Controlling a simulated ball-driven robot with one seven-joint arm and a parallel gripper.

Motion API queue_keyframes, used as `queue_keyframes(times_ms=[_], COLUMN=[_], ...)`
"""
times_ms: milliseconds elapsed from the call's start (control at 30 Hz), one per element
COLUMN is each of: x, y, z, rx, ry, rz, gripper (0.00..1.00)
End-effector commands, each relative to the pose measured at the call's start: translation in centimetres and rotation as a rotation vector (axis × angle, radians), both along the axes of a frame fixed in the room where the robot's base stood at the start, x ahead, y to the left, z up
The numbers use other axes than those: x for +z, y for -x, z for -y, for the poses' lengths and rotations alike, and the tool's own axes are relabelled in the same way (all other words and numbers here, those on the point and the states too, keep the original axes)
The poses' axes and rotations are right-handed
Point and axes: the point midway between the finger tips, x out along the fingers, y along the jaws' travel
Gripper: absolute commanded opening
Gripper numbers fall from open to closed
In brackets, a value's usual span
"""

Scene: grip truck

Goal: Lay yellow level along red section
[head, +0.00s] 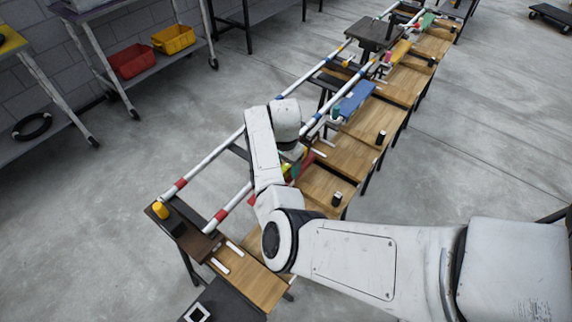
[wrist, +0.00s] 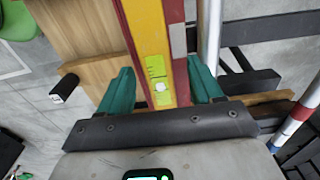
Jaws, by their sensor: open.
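The yellow level (wrist: 148,30), with a green vial, runs lengthwise between my gripper's teal fingers in the wrist view. A red piece (wrist: 175,35) runs close along it; a red strip also shows on its left. I cannot tell whether level and red piece touch or overlap. My gripper (wrist: 162,85) is open, with a finger on each side of both. In the head view, small bits of the yellow level (head: 286,169) and red piece (head: 304,164) show beside my arm, which hides much of them and the gripper.
Wooden tables (head: 346,157) stand in a long row beside white rails with red and blue bands (head: 204,168). A blue case (head: 353,97) and small black cylinders (head: 337,198) stand on the tables. A yellow cylinder (head: 160,209) stands at the near end. Open floor (head: 470,160) lies right.

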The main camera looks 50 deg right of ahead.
Motion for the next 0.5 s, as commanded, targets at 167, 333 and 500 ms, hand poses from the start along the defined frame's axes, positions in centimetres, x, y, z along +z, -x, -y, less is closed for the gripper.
queue_keyframes(times_ms=[167, 333, 500], x=[0.1, 1.8, 5.0], y=[0.0, -0.1, -0.1], z=[0.0, 0.0, -0.1], rx=[0.000, 0.000, -0.001], ry=[0.000, 0.002, 0.002], rz=[0.000, 0.002, 0.004], gripper=[0.65, 0.65, 0.65])
